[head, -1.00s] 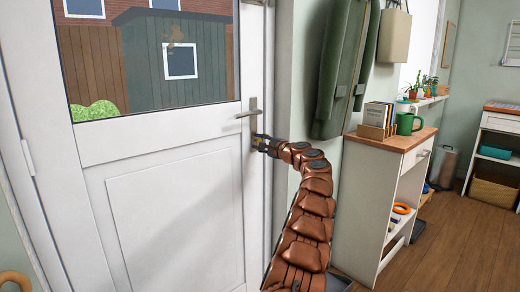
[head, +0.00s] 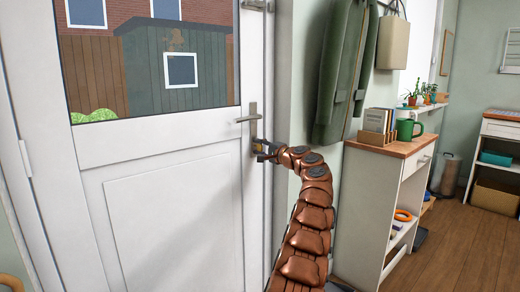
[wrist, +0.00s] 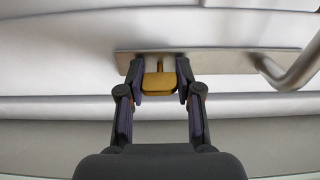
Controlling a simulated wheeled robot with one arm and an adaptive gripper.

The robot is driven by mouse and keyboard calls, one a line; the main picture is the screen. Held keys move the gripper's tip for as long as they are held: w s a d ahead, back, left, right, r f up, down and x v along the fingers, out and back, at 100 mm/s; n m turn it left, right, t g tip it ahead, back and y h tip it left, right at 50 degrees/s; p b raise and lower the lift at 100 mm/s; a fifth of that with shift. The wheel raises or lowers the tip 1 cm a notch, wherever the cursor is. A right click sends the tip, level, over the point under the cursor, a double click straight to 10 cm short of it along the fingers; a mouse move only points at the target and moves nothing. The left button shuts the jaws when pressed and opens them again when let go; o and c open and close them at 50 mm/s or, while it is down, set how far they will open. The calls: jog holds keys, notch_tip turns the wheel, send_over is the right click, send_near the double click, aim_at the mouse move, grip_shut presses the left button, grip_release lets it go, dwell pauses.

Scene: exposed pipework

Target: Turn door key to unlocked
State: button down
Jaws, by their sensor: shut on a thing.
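The brass door key (wrist: 159,84) sits in the metal lock plate (wrist: 225,63), its shank reaching the plate in the wrist view. My gripper (wrist: 160,78) is shut on the key's bow, one finger pad at each side. The bent lever handle (wrist: 295,68) is to the right in the wrist view. In the head view my gripper (head: 265,150) is at the lock on the white door (head: 170,215), just below the lever handle (head: 247,119). The key is too small in the head view to tell its angle. The door looks closed in its frame.
A green coat (head: 340,75) hangs on the wall right of the door. A white cabinet (head: 372,200) with a wooden top carries books and a green mug (head: 408,129), close to the right of my arm. Wooden floor (head: 450,245) is open farther right.

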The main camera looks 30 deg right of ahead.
jog(key=shift+a, duration=0.1)
jog(key=c, duration=0.8)
grip_release()
jog(key=shift+o, duration=0.2)
jog(key=s+d, duration=0.1)
jog(key=s, duration=1)
jog(key=shift+s+d, duration=0.35)
jog(key=shift+d, duration=0.05)
